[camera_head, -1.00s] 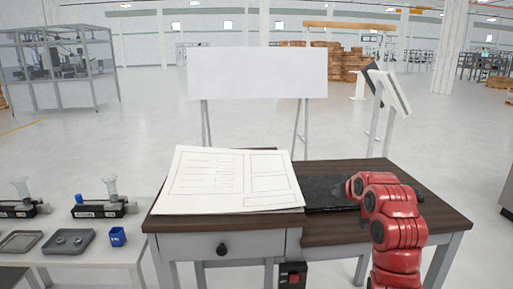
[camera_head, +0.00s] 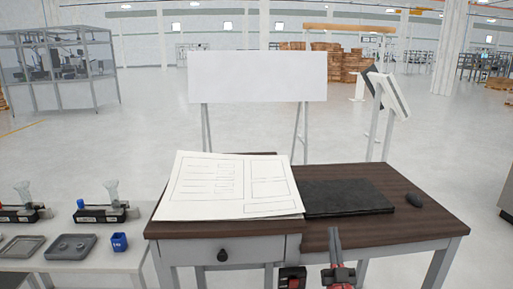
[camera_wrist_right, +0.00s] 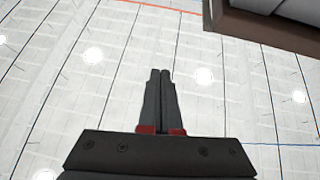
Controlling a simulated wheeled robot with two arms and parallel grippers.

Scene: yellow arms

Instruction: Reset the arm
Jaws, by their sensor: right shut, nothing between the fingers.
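My right gripper (camera_head: 333,236) is at the desk's front edge, low in the head view, with its red arm mostly below the frame. Its dark fingers are together and empty in the right wrist view (camera_wrist_right: 160,76). They point upward in that picture, over a pale tiled floor with light reflections. My left gripper is in neither view.
A whiteboard (camera_head: 258,77) stands behind.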

